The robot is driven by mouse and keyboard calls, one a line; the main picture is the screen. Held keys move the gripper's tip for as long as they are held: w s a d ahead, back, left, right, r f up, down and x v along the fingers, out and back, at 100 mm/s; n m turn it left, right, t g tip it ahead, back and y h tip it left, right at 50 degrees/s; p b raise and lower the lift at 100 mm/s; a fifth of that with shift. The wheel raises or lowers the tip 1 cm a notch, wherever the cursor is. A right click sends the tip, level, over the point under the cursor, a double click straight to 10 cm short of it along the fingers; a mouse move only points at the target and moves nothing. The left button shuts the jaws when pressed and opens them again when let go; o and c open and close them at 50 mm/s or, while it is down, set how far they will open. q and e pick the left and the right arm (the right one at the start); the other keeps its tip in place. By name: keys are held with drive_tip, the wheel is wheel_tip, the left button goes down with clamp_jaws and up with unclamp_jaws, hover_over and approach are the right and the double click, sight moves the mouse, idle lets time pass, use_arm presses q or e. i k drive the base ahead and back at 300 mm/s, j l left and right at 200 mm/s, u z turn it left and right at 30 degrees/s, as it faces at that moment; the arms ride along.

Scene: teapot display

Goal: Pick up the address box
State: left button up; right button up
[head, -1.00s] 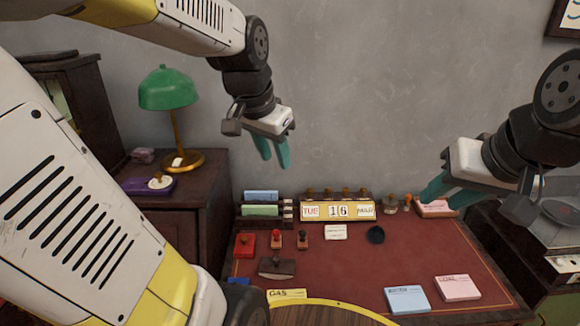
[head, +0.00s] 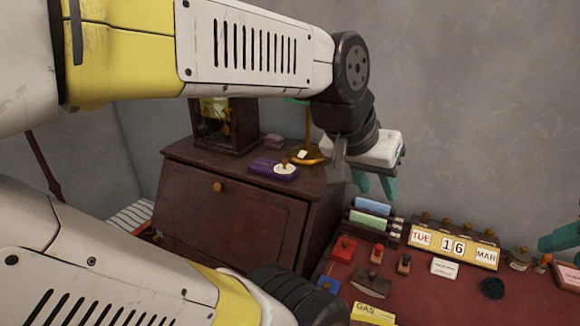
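No object in the head view is legibly marked as the address box, so I cannot tell which one it is. My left gripper (head: 376,187) has teal fingers pointing down with a gap between them. It hangs empty in front of the wall, above the left end of the desk organiser. My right gripper (head: 562,238) shows only as a teal finger part at the right edge, near the pink-and-white card block (head: 570,276). Whether it is open is hidden.
A dark wooden cabinet (head: 225,220) stands left of the red desk top (head: 440,302). On the cabinet are a purple box (head: 262,168) and a lamp partly behind my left arm. A calendar block (head: 453,246), card rack (head: 371,222) and several stamps crowd the desk's back left.

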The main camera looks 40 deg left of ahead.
sight(260, 166)
drive_tip(key=u, duration=1.5)
drive_tip(key=j+u, duration=0.1)
drive_tip(key=u, duration=0.25)
drive_tip(key=i+j+u, duration=0.1)
drive_tip(key=u, duration=0.3)
